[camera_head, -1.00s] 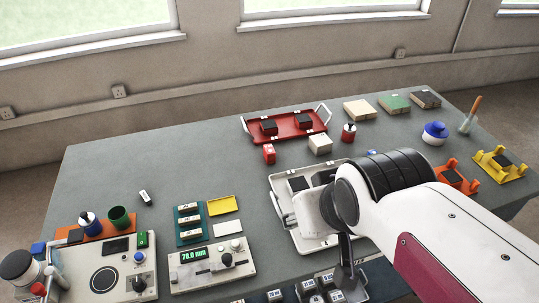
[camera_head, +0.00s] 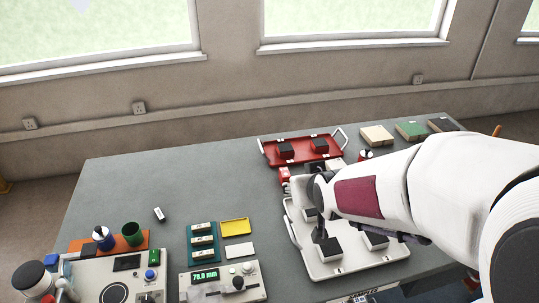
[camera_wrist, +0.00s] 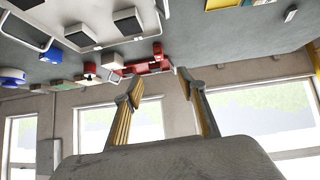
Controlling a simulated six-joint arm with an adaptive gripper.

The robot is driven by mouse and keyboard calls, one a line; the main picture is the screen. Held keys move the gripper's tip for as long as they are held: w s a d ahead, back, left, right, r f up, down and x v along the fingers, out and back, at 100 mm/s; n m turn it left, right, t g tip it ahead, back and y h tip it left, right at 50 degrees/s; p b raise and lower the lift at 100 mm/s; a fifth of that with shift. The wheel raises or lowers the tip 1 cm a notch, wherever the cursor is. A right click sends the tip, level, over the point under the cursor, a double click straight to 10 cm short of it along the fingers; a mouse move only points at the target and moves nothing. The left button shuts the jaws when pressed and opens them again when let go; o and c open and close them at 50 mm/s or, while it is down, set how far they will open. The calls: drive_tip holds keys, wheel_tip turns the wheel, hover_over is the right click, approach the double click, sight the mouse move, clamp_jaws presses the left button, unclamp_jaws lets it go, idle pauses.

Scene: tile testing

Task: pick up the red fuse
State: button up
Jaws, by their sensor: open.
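What looks like the red fuse is a small red block (camera_head: 284,173) with a pale mark, on the grey table just in front of the red tray (camera_head: 268,152). In the wrist view a red piece (camera_wrist: 158,48) shows beyond the gap between the fingers, close to the red tray. My gripper (camera_wrist: 157,76) is open, with nothing between its fingers. In the head view its end is over the white tray's far left part, right of the red block, largely hidden by my arm.
The white tray (camera_head: 293,232) holds several black tiles. A red jar (camera_head: 365,155) and coloured blocks (camera_head: 377,136) stand at the back right. A green-teal rack (camera_head: 201,262) and a meter (camera_head: 250,292) are front left. The table's left middle is mostly clear.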

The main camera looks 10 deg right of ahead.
drive_tip(key=w+d+f+t, duration=0.1)
drive_tip(key=w+f+t, duration=0.1)
drive_tip(key=w+f, duration=0.4)
drive_tip(key=t, duration=0.1)
approach(287, 177)
drive_tip(key=shift+w+d+f+t, duration=0.1)
drive_tip(key=shift+w+f+t, duration=0.35)
drive_tip(key=shift+f, duration=0.2)
drive_tip(key=shift+x, duration=1.3)
drive_tip(key=shift+x, duration=2.55)
drive_tip(key=shift+c, duration=0.3)
drive_tip(key=shift+r, duration=0.1)
clamp_jaws()
